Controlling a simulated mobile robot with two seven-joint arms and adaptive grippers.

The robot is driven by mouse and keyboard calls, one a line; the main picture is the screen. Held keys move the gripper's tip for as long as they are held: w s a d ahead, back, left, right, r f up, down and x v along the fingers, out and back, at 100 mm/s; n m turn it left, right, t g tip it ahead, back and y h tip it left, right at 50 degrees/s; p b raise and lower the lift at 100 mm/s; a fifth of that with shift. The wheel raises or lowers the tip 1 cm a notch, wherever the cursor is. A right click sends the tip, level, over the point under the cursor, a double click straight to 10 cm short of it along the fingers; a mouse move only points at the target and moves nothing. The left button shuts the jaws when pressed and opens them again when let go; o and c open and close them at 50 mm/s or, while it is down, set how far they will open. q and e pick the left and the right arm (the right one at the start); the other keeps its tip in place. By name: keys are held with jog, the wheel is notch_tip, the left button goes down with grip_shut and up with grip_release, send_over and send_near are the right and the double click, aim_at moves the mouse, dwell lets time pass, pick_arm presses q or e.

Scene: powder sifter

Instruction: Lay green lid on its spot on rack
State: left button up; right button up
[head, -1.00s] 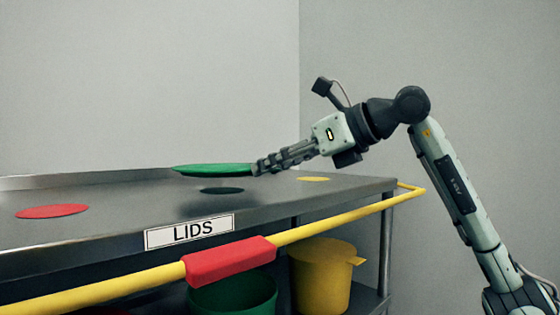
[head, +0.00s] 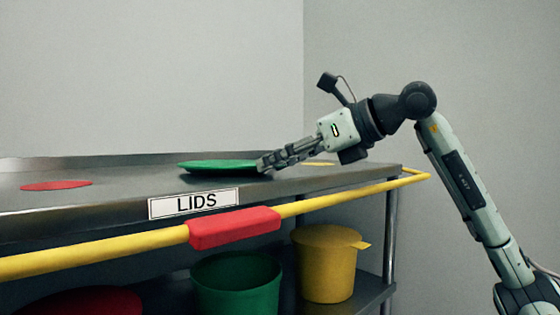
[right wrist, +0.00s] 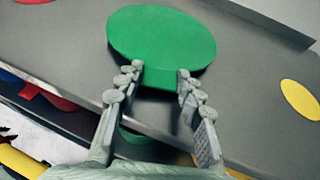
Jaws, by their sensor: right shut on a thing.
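The green lid (head: 215,166) lies flat or nearly flat, very low over the top of the grey metal rack (head: 110,212). My right gripper (head: 264,162) is shut on the lid's edge tab from the right. In the right wrist view the fingers (right wrist: 160,73) stand on either side of the tab of the green lid (right wrist: 160,38). I cannot tell whether the lid touches the surface. My left gripper is not in view.
A red disc (head: 56,185) lies at the left of the rack top, and a yellow disc (right wrist: 301,100) at the right. A yellow rail (head: 100,243) with a red sleeve (head: 234,228) runs along the front. Green (head: 236,288) and yellow (head: 326,265) buckets stand below.

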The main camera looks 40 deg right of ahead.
dwell(0.3)
jog(key=o, duration=1.2)
jog(key=shift+o, duration=0.2)
jog(key=v, duration=1.2)
